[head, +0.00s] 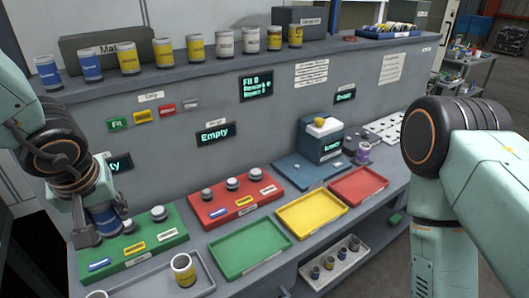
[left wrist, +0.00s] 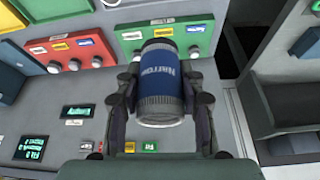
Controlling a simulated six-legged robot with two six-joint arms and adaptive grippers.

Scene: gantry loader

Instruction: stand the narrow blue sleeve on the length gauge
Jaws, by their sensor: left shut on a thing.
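The narrow blue sleeve (left wrist: 160,72) is a short blue cylinder with grey ends and the word "Narrow" on its side. My left gripper (left wrist: 163,98) is shut on it, one finger on each side. In the head view the sleeve (head: 103,217) is partly hidden by my left gripper (head: 97,228), over the left end of the green post board (head: 135,252). I cannot tell whether it touches the board. No readable label marks the length gauge; I cannot tell which fixture it is. My right arm shows at the right, but its gripper does not.
A red post board (head: 235,208) stands beside the green one. Green (head: 250,250), yellow (head: 312,214) and red (head: 358,186) trays lie farther right. A blue station (head: 320,140) stands behind. A yellow-banded sleeve (head: 183,270) is in the front grey tray. Several sleeves line the shelf (head: 220,68).

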